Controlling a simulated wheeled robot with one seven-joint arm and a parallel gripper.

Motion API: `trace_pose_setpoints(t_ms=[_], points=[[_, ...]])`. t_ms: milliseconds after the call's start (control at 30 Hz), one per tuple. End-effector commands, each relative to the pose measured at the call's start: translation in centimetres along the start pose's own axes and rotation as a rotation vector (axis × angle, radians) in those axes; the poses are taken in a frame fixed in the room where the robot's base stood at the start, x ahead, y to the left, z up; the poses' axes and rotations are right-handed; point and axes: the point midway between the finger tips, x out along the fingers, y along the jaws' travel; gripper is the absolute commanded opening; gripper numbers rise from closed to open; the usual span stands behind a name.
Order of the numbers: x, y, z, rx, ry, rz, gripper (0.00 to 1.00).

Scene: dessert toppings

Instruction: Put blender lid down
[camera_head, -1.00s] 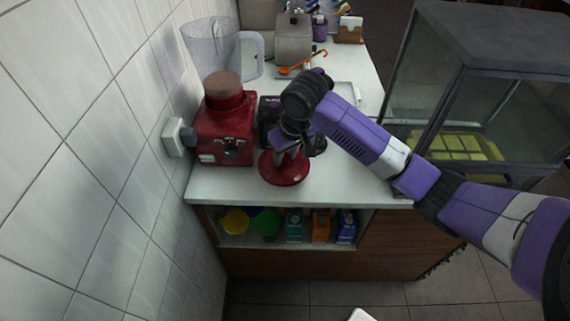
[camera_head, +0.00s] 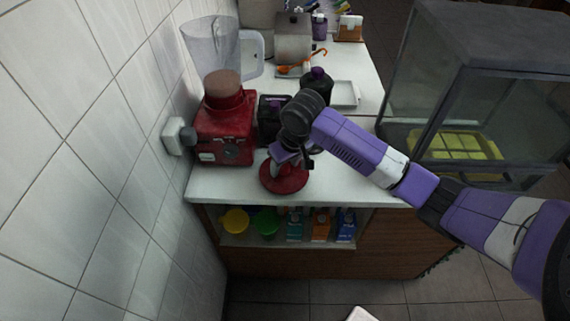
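The red round blender lid (camera_head: 284,181) is at the front of the white counter, just right of the red blender base. My gripper (camera_head: 285,164) points down at the lid's top, with its fingers around the middle of the lid. The fingertips are small and partly hidden, so I cannot clearly see the grip. The lid looks level; I cannot tell whether it touches the counter. The red blender base (camera_head: 226,139) stands by the tiled wall, and the clear blender jug (camera_head: 212,50) is behind it.
Dark bottles with purple caps (camera_head: 317,86) stand close behind my gripper. A white tray (camera_head: 345,94) and an orange spoon (camera_head: 303,63) lie further back. A glass case (camera_head: 460,110) stands right of the counter (camera_head: 350,187). The counter's front right is clear beneath my arm.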

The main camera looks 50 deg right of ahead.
Motion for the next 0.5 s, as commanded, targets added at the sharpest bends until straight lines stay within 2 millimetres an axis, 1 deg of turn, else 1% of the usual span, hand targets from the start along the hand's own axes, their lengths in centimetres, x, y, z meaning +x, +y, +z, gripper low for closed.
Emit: trace_pose_setpoints(t_ms=[133, 267, 367, 500], points=[[0.0, 0.0, 0.0, 0.000, 0.000, 0.000, 0.55], [-0.6, 0.0, -0.1, 0.000, 0.002, 0.000, 0.55], [-1.7, -0.1, -0.1, -0.001, 0.003, -0.001, 0.55], [-4.5, -0.1, -0.1, -0.002, 0.004, -0.001, 0.55]])
